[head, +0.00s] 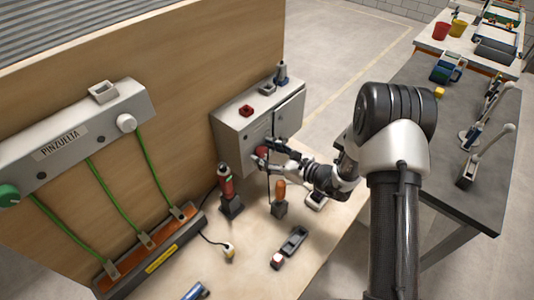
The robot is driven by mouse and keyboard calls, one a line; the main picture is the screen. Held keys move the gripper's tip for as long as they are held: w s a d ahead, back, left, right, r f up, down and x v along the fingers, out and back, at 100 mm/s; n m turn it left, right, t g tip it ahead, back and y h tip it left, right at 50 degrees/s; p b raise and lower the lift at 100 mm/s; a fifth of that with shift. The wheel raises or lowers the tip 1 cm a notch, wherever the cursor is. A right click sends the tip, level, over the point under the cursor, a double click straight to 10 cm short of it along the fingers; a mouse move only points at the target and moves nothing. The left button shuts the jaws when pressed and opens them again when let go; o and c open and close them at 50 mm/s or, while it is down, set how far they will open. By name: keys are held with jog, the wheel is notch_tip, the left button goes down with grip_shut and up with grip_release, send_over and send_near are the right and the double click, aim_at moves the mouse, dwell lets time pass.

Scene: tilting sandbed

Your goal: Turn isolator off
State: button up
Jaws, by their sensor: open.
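A grey electrical box (231,133) is fixed to the wooden panel at the middle of the head view. A red rotary knob (261,152), which looks like the isolator, is on its front. My gripper (264,153) is open at the knob, with its dark fingers on either side of it as seen from here. I cannot tell whether the fingers touch the knob. The fingers partly hide the knob, so its position cannot be read.
A long grey unit (84,138) marked PINZUELTA, with green cables, is on the panel at left. A red-and-black tool (228,187) and an orange-handled tool (279,195) stand below my gripper. A dark bench (444,108) with several items is at right.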

jog(key=v, duration=1.2)
jog(key=shift+f, duration=0.15)
